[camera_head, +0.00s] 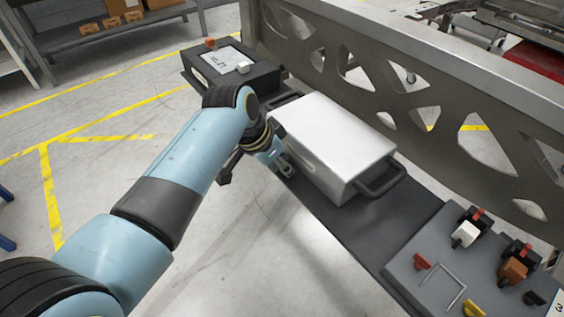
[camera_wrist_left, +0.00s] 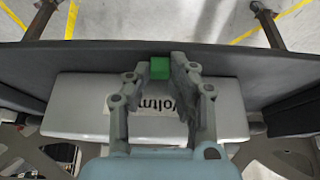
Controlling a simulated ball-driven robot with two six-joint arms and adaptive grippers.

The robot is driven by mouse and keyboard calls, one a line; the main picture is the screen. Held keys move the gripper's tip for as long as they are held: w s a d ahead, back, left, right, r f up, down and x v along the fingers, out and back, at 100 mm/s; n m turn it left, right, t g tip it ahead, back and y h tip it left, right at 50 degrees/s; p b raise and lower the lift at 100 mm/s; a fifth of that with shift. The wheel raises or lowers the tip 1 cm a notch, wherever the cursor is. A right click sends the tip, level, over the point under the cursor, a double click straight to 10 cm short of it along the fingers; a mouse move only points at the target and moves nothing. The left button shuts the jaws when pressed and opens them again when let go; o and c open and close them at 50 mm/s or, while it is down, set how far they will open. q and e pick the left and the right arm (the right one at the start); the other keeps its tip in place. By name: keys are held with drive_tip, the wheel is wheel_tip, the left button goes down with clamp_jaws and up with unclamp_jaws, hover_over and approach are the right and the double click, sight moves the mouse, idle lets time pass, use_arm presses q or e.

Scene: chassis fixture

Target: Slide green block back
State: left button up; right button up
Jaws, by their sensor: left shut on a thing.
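The green block (camera_wrist_left: 160,68) shows in the left wrist view, between the fingertips of my left gripper (camera_wrist_left: 159,72). The gripper is shut on it, with a finger on each side. Behind the fingers is the face of a white box with partly covered black lettering (camera_wrist_left: 85,100). In the head view my left gripper (camera_head: 284,168) is at the near side of the white box (camera_head: 335,135), low by the dark shelf. The green block cannot be made out in the head view. My right gripper is not in view.
The white box has a dark handle (camera_head: 383,178) at its right end. A dark device (camera_head: 225,68) stands at the shelf's left end. A grey panel (camera_head: 445,265) with switches is at the right. A perforated metal beam (camera_head: 400,90) runs behind.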

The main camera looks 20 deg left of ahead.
use_arm(q)
drive_tip(key=shift+s+a+p, duration=0.45)
drive_tip(key=shift+s+p, duration=0.15)
drive_tip(key=shift+p, duration=0.1)
drive_tip(key=o, duration=1)
drive_tip(key=s+a+r+p, duration=0.1)
drive_tip(key=r+p, duration=0.1)
drive_tip(key=p, duration=0.1)
drive_tip(key=s+a+r+p, duration=0.1)
drive_tip(key=s+r+p, duration=0.1)
drive_tip(key=p, duration=0.1)
drive_tip(key=shift+a, duration=0.2)
